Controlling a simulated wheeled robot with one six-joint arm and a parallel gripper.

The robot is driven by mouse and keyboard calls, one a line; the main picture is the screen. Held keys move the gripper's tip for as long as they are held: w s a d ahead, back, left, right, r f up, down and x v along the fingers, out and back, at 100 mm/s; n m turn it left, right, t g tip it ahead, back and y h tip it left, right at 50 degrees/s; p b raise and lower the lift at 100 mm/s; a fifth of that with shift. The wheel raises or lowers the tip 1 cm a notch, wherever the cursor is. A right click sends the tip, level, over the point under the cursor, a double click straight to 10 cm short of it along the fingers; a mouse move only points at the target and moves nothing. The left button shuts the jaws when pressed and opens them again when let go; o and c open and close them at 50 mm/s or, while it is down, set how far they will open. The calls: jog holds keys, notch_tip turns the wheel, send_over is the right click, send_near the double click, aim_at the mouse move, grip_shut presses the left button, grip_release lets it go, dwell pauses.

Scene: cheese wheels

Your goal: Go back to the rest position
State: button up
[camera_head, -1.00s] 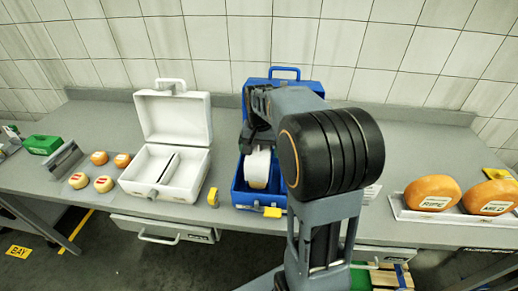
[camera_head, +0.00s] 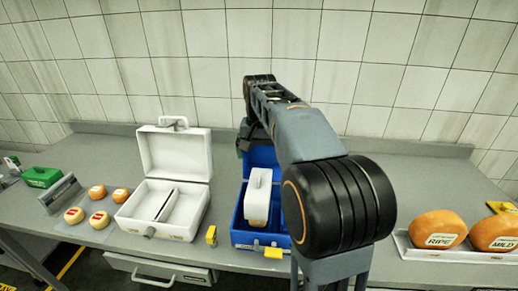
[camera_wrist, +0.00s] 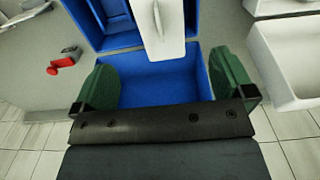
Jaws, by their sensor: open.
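My gripper (camera_wrist: 165,88) shows in the wrist view with its two green fingers wide apart and nothing between them. It is above the open blue case, and in the head view my arm hides most of it. The blue case (camera_head: 238,236) stands open on the bench, its lid partly hidden behind my arm. A white block-shaped item with a handle (camera_head: 257,200) stands in the blue case; it also shows in the wrist view (camera_wrist: 160,30), beyond the fingers and apart from them.
An open white case (camera_head: 160,232) with a divider stands left of the blue case. Small cheeses (camera_head: 74,216) lie further left near a green box (camera_head: 42,177). Large cheeses (camera_head: 439,228) labelled RIPE and MILD sit on a tray (camera_head: 400,241) at right. A tiled wall is behind.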

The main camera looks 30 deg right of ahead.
jog(key=s+a+f+n+t, duration=0.2)
jog(key=s+a+f+n, duration=0.1)
jog(key=s, duration=0.4)
jog(key=s+a+f+n+t, duration=0.2)
jog(key=s+a+f+n, duration=0.1)
jog(key=s+a+f, duration=0.3)
jog(key=shift+s+a+f+n, duration=0.25)
jog(key=shift+s+f+n, duration=0.15)
jog(key=shift+s+f, duration=0.55)
jog(key=shift+s+r, duration=0.1)
jog(key=shift+r, duration=0.1)
jog(key=shift+c, duration=0.2)
